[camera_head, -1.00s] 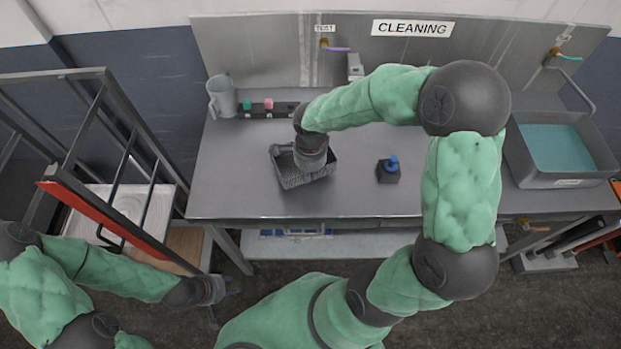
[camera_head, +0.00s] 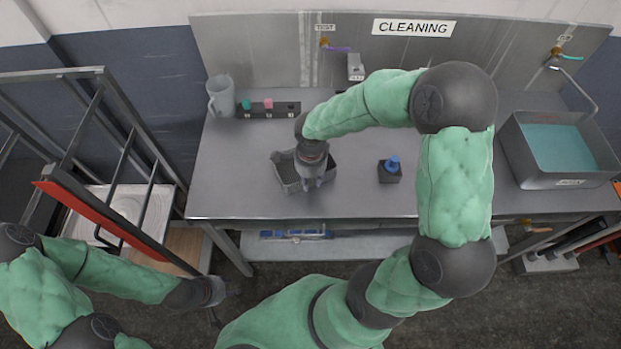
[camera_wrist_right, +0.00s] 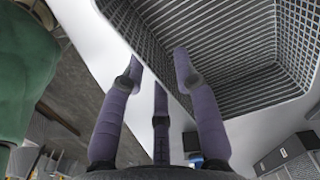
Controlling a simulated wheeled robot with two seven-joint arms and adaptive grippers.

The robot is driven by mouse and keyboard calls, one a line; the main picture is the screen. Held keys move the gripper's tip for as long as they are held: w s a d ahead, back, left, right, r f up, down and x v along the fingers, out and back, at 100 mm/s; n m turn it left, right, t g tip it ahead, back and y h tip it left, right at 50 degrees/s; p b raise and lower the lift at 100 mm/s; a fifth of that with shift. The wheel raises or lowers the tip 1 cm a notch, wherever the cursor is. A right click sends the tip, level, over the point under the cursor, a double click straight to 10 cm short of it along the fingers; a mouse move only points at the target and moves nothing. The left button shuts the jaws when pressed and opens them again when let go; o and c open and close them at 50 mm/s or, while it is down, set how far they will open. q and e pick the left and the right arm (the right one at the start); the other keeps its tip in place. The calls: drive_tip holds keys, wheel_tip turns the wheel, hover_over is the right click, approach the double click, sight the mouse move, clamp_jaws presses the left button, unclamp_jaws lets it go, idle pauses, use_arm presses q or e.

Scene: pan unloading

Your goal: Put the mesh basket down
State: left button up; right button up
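The grey mesh basket (camera_head: 286,176) appears to rest on the metal table (camera_head: 240,196), left of its middle. In the right wrist view its mesh wall (camera_wrist_right: 232,88) and pale rim fill the upper right. My right gripper (camera_head: 315,183) is at the basket's front right part, partly hiding it. In the wrist view its purple fingers (camera_wrist_right: 159,62) are spread apart around the near rim, with gaps between them; I see no firm grip. My left gripper (camera_head: 222,292) hangs low left, in front of the table and far from the basket; its fingers are too small and dark to read.
A small dark block with a blue top (camera_head: 390,170) stands right of the basket. A grey jug (camera_head: 221,96) and a dark holder (camera_head: 266,110) are at the back left. A basin of teal liquid (camera_head: 557,150) is at the right. A rack with a red bar (camera_head: 110,228) stands left.

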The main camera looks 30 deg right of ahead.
drive_tip(key=shift+r, duration=0.2)
wheel_tip(320, 180, up, 12)
drive_tip(key=p, duration=0.2)
drive_tip(key=shift+p, duration=0.3)
drive_tip(key=shift+s+f, duration=0.1)
drive_tip(key=shift+f, duration=0.05)
